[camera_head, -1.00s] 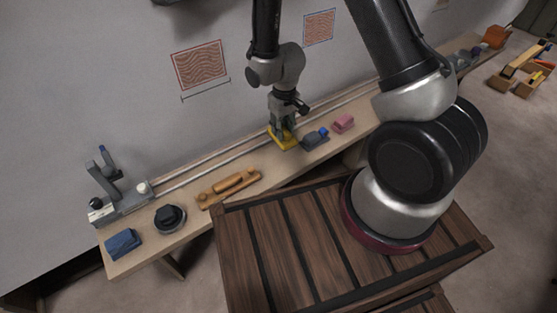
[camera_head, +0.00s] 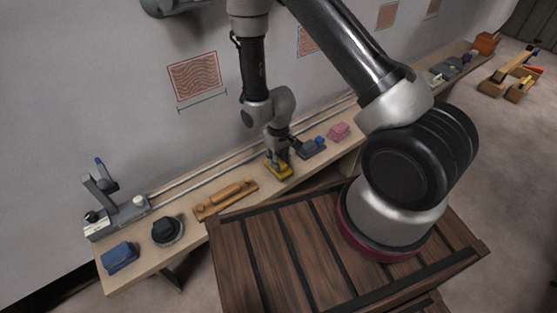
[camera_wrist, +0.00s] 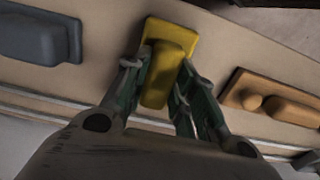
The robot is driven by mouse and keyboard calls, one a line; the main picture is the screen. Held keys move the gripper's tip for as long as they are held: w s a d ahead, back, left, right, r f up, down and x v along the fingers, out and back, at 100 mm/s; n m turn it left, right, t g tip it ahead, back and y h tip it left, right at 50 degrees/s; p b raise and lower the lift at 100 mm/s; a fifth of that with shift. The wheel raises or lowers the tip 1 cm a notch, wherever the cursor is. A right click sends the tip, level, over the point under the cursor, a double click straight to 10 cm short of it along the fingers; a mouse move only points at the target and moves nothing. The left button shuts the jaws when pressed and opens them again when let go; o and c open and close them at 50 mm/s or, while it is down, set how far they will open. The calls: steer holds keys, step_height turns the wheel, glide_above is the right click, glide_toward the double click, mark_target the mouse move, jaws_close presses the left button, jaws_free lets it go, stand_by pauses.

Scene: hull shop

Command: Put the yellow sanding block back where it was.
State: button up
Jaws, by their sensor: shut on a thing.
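The yellow sanding block (camera_head: 279,170) is at the bench, between the orange wooden tool and the grey-blue block. My gripper (camera_head: 278,157) comes down on it from above. In the wrist view the yellow sanding block (camera_wrist: 172,45) has a flat base and a raised grip, and my gripper (camera_wrist: 160,85) is shut on that grip, one finger on each side. The block looks at or very near the bench top; I cannot tell whether it touches.
On the narrow bench (camera_head: 140,267) stand an orange wooden tool (camera_head: 225,199), a grey-blue block (camera_head: 311,150), a pink block (camera_head: 339,131), a black round tool (camera_head: 167,230), a blue block (camera_head: 120,257) and a grey clamp-like device (camera_head: 115,215). A slatted wooden crate (camera_head: 262,240) is in front.

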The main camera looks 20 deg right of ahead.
steer(key=o, duration=1)
steer(key=shift+c, duration=0.2)
step_height(320, 180, up, 12)
steer(key=r, duration=0.1)
step_height(320, 180, up, 10)
steer(key=t, duration=0.1)
glide_above(279, 160)
steer(key=d, duration=0.3)
steer(key=s+d+r+m+t, duration=0.15)
steer(key=d+r, duration=0.25)
steer(key=r, duration=0.5)
steer(key=s+d+r+m+t, duration=0.1)
steer(key=s+d+r, duration=0.3)
steer(key=s+r, duration=0.3)
steer(key=s+d+r+m, duration=0.1)
steer(key=s+d+r, duration=0.2)
steer(key=s+r, duration=0.4)
steer(key=s, duration=0.3)
steer(key=shift+s+d+r+t, duration=0.25)
steer(key=shift+d+r+t, duration=0.1)
steer(key=shift+r, duration=0.05)
